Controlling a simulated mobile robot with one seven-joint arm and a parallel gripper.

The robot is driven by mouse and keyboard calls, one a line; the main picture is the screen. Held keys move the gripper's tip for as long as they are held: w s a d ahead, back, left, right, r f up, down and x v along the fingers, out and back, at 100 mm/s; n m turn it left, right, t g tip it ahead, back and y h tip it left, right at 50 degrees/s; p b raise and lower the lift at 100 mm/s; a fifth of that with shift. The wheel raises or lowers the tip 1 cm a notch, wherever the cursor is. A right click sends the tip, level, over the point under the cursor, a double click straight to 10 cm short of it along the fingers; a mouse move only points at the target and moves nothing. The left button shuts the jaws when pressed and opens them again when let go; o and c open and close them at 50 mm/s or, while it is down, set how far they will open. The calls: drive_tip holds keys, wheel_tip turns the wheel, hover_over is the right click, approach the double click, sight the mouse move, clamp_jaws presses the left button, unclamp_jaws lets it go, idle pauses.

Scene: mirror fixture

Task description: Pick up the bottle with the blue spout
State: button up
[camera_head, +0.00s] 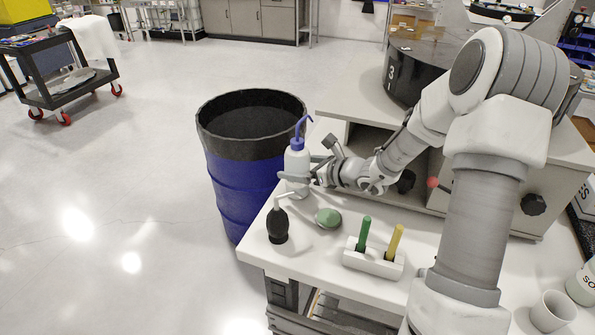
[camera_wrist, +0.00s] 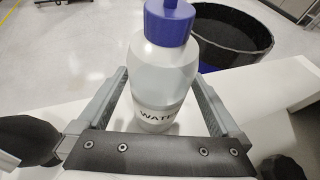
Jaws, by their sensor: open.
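The white bottle with the blue cap and spout (camera_head: 297,160) stands upright near the far left corner of the white table. In the wrist view the same bottle (camera_wrist: 164,75) shows a label with the letters "WAT". My gripper (camera_head: 300,177) is at the bottle, with one finger on each side of it. In the wrist view my open gripper (camera_wrist: 161,85) has its fingers left and right of the bottle, with the bottle between them. Small gaps seem to show beside the bottle, but exact contact is hard to tell.
A black blower bulb (camera_head: 278,224), a green round item (camera_head: 328,218) and a white holder (camera_head: 373,262) with a green and a yellow stick are near the bottle. A blue drum (camera_head: 228,190) stands beyond the table edge. A white cup (camera_head: 553,312) is at the front right.

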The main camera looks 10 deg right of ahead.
drive_tip(key=x, duration=0.3)
drive_tip(key=shift+w+a, duration=0.2)
drive_tip(key=c, duration=0.7)
drive_tip(key=shift+r, duration=0.1)
